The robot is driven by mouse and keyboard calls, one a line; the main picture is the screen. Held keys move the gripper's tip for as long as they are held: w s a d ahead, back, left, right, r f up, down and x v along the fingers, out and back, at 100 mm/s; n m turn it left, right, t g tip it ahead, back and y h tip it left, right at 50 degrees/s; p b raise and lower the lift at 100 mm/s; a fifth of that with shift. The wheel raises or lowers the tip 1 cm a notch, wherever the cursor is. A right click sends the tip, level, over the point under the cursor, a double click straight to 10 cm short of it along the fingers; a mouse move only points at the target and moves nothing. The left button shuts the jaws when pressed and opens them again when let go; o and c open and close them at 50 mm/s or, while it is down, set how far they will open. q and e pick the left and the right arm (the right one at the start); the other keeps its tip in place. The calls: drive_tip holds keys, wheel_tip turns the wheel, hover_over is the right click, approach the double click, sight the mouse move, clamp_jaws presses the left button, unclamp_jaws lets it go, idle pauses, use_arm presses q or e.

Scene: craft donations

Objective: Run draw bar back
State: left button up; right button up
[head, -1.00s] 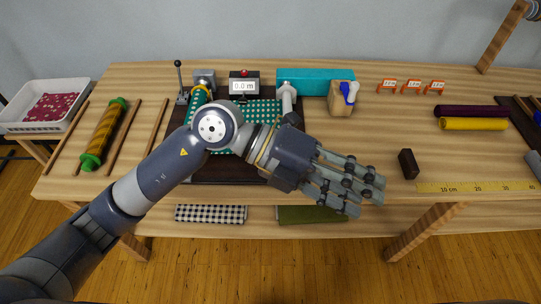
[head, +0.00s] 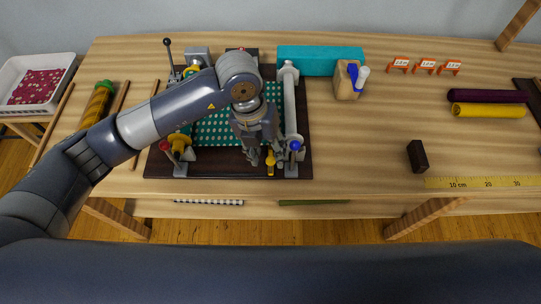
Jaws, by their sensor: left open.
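A dark base board (head: 222,168) carries a winding machine with green white-dotted cloth (head: 215,129) stretched across it. A pale grey roller (head: 290,105) with a blue knob (head: 295,146) runs along its right side. At its front left is a yellow roller end (head: 179,140) with a red knob (head: 164,145). A small yellow piece (head: 270,168) shows at the front; I cannot tell whether it is the draw bar's grip. My left gripper (head: 262,158) is open, fingers down, beside this yellow piece. Contact is unclear, and my arm hides much of the machine. My right gripper is out of view.
A teal box (head: 322,60) and a wooden block with blue and white tools (head: 346,82) stand behind right. A dark block (head: 417,157), a yellow ruler (head: 480,183) and cloth rolls (head: 488,110) lie farther right. The table between machine and dark block is clear.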

sight(269, 158)
use_arm(q)
drive_tip(key=f, duration=0.4)
drive_tip(key=shift+d, duration=0.4)
clamp_jaws()
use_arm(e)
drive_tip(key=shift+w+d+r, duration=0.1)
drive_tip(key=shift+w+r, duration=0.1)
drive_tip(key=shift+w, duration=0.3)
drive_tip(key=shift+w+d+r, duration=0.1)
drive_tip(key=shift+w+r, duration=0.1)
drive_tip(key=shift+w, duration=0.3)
